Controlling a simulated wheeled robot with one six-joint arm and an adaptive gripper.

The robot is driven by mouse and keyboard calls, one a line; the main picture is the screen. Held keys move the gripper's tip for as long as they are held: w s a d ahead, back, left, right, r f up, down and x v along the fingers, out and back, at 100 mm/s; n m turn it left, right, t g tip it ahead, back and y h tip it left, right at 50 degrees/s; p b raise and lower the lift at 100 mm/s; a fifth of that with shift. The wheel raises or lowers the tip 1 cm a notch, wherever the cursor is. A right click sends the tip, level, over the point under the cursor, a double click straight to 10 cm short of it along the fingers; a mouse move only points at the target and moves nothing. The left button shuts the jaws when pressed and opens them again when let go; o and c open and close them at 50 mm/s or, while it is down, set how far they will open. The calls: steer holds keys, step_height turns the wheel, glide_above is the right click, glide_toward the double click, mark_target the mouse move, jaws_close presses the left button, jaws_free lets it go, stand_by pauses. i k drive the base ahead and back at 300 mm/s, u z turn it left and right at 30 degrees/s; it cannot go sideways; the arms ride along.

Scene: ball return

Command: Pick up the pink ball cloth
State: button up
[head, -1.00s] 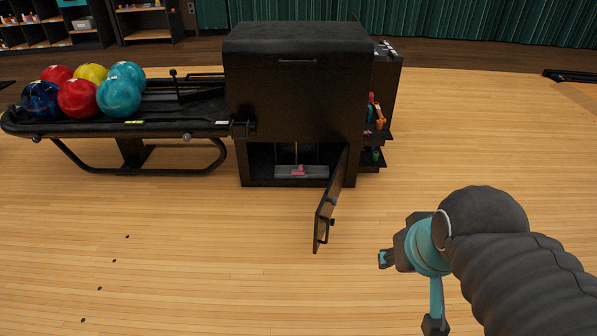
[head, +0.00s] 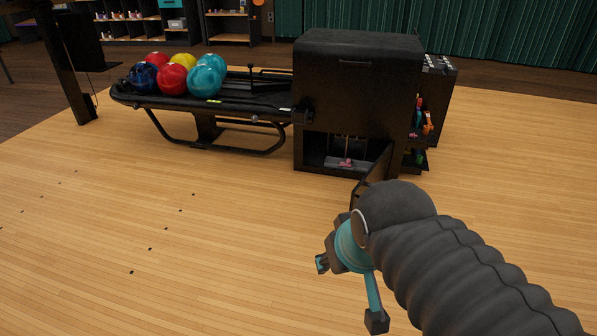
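A small pink thing (head: 346,162), which may be the pink ball cloth, lies low inside the open compartment of the black ball return cabinet (head: 357,95). It is too small to make out its shape, and it seems to rest on a grey surface in there. The compartment's door (head: 373,178) stands open toward me, partly hidden behind my arm. My gripper (head: 349,292) is in front of the cabinet and below the compartment in the picture, well apart from the pink thing. Its two teal and dark fingers are spread wide, with nothing visible between them.
A black ball rack (head: 225,110) with several coloured balls extends left of the cabinet. Shelves (head: 418,155) with small colourful items are on the cabinet's right side. A dark post (head: 65,65) stands at the far left. The wooden floor (head: 150,230) in front is largely clear.

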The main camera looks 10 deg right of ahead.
mark_target(348, 163)
steer(key=u, duration=0.3)
steer(key=i, duration=2.05)
steer(key=z, duration=1.45)
steer(key=i, duration=0.65)
steer(key=z, duration=0.55)
